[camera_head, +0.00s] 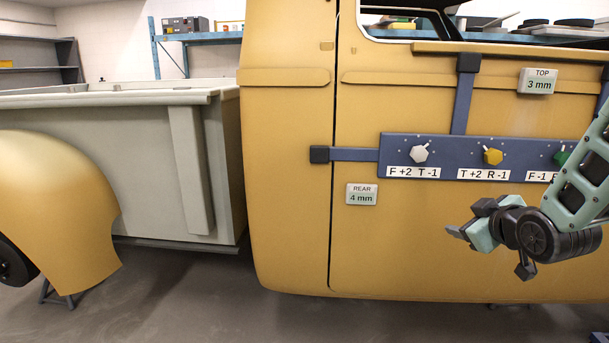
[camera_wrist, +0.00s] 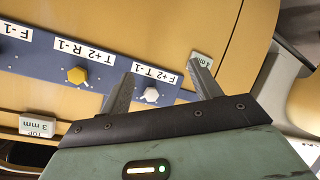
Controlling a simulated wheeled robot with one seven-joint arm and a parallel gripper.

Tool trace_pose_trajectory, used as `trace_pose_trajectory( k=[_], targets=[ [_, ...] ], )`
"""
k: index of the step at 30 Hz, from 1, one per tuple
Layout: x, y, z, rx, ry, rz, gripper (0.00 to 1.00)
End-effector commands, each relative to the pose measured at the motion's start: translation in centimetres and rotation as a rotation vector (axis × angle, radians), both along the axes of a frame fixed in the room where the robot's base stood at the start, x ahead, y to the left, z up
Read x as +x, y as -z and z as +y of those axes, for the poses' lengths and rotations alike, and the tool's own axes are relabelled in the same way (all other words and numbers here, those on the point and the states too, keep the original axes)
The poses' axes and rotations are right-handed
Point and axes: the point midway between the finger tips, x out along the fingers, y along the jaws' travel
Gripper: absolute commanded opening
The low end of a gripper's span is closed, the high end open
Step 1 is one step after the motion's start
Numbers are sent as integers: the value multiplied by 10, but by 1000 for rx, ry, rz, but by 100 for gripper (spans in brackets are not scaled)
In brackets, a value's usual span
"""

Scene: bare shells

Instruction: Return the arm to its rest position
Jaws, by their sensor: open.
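My gripper (camera_head: 462,232) is in front of the yellow door at the right of the head view, below the blue panel, with its fingers pointing left. In the wrist view my gripper (camera_wrist: 158,85) has its two fingers spread apart with nothing between them that it holds. The white knob (camera_wrist: 151,94) shows between the fingers in that view, behind them on the panel. My arm (camera_head: 580,185) reaches in from the right edge of the head view.
The blue panel (camera_head: 440,143) on the yellow door (camera_head: 400,250) carries a white knob (camera_head: 420,154), a yellow knob (camera_head: 492,156) and a green knob (camera_head: 562,158). Signs read REAR 4 mm (camera_head: 362,194) and TOP 3 mm (camera_head: 538,81). Open floor (camera_head: 190,300) lies lower left.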

Motion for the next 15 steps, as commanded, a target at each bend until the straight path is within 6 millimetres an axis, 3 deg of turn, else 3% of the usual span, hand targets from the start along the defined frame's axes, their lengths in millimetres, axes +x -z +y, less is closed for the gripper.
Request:
trace_pose_trajectory(
  k=[1,3,5,9,15],
  targets=[
    [-10,7,32,53,-28,82,63],
    [-29,19,72,115,-57,210,63],
    [-51,28,104,155,-81,323,63],
    [-118,43,167,195,-124,590,63],
    [-215,48,212,150,-146,892,63]
  ],
)
